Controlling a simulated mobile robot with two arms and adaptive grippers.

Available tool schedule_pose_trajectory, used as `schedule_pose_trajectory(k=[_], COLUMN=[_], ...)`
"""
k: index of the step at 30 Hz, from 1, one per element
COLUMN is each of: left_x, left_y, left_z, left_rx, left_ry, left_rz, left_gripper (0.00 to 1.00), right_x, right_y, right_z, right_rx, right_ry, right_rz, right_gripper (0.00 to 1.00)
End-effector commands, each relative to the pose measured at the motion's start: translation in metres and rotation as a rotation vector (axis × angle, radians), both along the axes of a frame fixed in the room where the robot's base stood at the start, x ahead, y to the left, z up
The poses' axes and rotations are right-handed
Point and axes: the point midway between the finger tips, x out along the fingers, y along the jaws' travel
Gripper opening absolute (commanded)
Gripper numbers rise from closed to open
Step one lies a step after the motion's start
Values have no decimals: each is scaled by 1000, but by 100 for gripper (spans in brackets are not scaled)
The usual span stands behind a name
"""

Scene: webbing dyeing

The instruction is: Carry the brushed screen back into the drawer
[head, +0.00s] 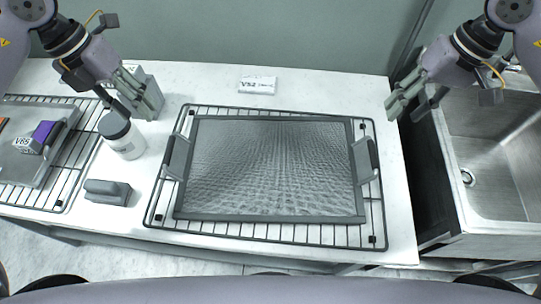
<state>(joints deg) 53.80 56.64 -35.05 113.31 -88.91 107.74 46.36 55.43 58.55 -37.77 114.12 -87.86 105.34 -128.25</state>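The screen (270,165), a grey mesh panel in a dark frame with a handle on each side, lies flat on a wire rack (156,207) in the middle of the white table. My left gripper (140,106) hangs above the table, left of the screen, close to a white jar. My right gripper (393,106) hangs beyond the screen's upper right corner, near the table's right edge. Both are apart from the screen. The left gripper's fingers overlap in view, so their opening is unclear; the right one's fingers look slightly apart with nothing between them. No drawer shows clearly.
A dark-capped white jar (124,139) and a grey block (107,192) stand left of the screen. Another rack (62,200) holds a grey tray with a purple item (44,134). A label (257,85) lies behind. A steel sink (495,150) is at right.

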Motion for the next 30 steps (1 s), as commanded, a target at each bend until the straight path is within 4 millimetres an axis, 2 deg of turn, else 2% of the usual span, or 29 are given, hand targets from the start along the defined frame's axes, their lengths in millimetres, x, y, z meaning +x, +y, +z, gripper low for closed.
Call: schedule_pose_trajectory(k=[1,4,12,16,20,30], left_x=[0,-1,-1,-1,-2,-3], left_y=[9,17,16,14,10,-3], left_z=[1,2,2,-6,-24,-90], left_rx=[34,62,60,58,59,58], left_ry=[3,8,10,11,13,14], left_rz=[14,27,24,23,22,21], left_gripper=[40,40,40,40,40,40], right_x=[0,-1,-1,-1,-2,-2], right_y=[-10,-17,-16,-14,-11,3], right_z=[1,2,2,-6,-24,-90], right_rx=[-34,-62,-60,-60,-60,-58], right_ry=[-5,-3,-1,0,3,3], right_rz=[8,19,19,18,19,20], right_gripper=[40,40,40,40,40,40])
